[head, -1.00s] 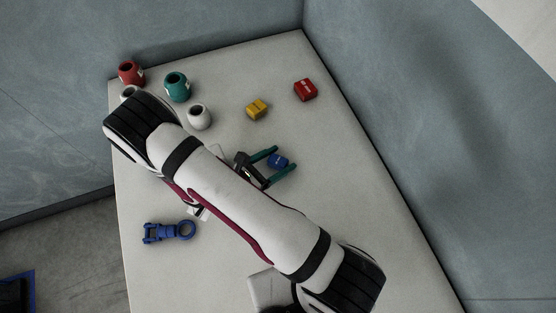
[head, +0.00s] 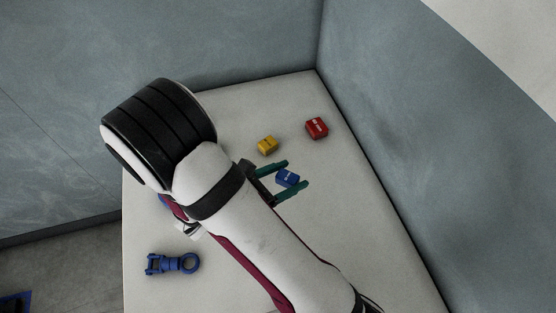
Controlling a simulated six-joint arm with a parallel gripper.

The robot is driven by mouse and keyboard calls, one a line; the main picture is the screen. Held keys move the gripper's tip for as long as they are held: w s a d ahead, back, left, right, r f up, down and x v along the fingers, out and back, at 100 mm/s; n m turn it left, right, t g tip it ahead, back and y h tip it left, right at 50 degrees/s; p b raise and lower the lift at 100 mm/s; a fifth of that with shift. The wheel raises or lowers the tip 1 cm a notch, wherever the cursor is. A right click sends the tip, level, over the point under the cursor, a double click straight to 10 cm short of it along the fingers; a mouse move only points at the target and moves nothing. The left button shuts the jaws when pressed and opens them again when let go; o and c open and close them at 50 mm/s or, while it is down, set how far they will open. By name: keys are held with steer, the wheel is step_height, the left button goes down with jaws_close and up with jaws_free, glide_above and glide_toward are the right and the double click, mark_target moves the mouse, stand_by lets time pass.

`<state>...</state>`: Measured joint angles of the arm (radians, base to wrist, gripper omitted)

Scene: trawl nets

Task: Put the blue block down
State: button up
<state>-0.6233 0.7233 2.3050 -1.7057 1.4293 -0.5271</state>
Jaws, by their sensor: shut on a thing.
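The blue block (head: 287,178) sits between the two green fingers of my gripper (head: 284,180) in the head view. My gripper is shut on it. Whether the block touches the table or hangs above it, I cannot tell. The yellow block (head: 267,145) lies just beyond the gripper, and the red block (head: 316,128) lies farther back to the right. My arm covers much of the left and middle of the table.
The pale table (head: 360,240) is bare to the right of the gripper. A blue ring-ended part (head: 173,264) lies at the front left. Grey-blue walls (head: 400,150) stand along the back and right edges.

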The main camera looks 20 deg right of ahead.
step_height(320, 180, up, 4)
steer(key=shift+w+r, duration=0.1)
steer(key=shift+r, duration=0.1)
steer(key=w+a+f+n+t+y, duration=0.1)
steer(key=w+a+n+t, duration=0.1)
steer(key=w, duration=0.7)
steer(key=w+a+f+n+t+y, duration=0.1)
steer(key=w+f+n+t, duration=0.1)
steer(key=w, duration=0.7)
step_height(320, 180, up, 3)
steer(key=n+t+y, duration=0.4)
steer(key=n+y, duration=0.1)
glide_above(253, 106)
steer(key=shift+g+y, duration=0.3)
step_height(253, 106, down, 14)
steer(key=shift+s+f, duration=0.1)
steer(key=shift+f, duration=0.35)
